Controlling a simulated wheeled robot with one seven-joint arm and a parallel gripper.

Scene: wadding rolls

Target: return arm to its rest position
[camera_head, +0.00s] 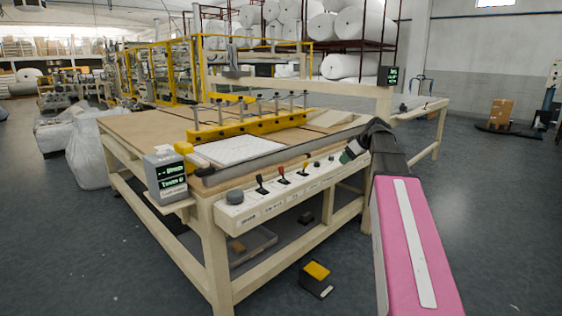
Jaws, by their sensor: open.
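My arm (412,240) rises from the bottom right, with a pink cover and a white strip, and bends at a dark joint. The panel carries a dark knob (235,197), a red-topped lever (282,173) and black levers.
The machine table (130,142) bears a white wadding sheet (240,150) and a yellow clamp bar (250,127). A display box (166,178) stands at its left corner. A yellow-topped pedal (316,279) is on the floor. Cardboard boxes (501,112) stand far right. The right floor is largely clear.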

